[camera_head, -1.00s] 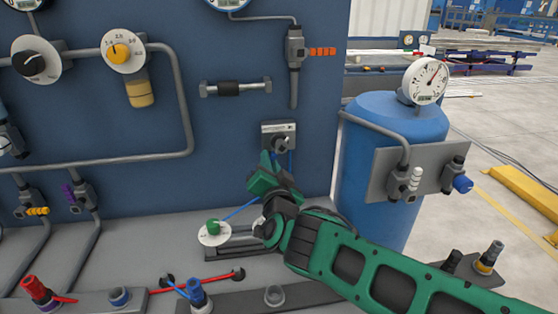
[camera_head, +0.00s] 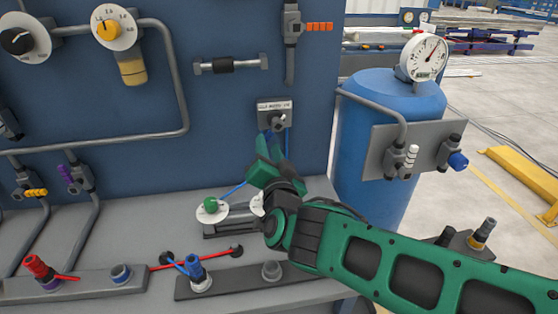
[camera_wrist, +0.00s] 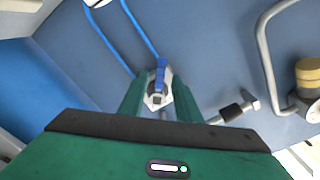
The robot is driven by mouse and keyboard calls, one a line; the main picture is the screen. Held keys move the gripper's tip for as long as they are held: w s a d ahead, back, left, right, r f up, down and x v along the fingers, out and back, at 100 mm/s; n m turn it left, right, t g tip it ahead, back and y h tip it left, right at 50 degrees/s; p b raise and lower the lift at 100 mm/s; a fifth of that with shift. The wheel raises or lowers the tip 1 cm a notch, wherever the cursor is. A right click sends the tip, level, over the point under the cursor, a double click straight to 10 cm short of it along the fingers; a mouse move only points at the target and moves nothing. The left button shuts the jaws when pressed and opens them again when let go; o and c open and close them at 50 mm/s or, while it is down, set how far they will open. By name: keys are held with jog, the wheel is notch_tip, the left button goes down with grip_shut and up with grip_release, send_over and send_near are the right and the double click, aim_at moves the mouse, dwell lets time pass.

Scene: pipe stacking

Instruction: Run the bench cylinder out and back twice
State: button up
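A small grey valve plate (camera_head: 275,108) with a lettered label and a dark knob-like part is on the blue panel. In the wrist view the valve (camera_wrist: 158,98) sits between my fingertips, with a blue lever-like part on it. My gripper (camera_head: 264,160) is just below and in front of the plate. Its two green fingers are apart; contact with the valve cannot be told. The bench cylinder (camera_head: 232,228) appears to be the grey, rail-like unit below, with a green knob on a white disc (camera_head: 210,208) at its left. My arm hides its right end.
A blue tank (camera_head: 375,190) with a gauge (camera_head: 427,58) stands right of the panel. A short dark-and-grey rod (camera_head: 231,64) is mounted left of the valve. Red and blue fittings (camera_head: 196,270) stand along the bench front. Thin blue hoses run near my gripper.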

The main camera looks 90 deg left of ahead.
jog(key=w+d, duration=0.1)
jog(key=d, duration=0.5)
jog(key=shift+w, duration=0.15)
jog(key=shift+w, duration=0.1)
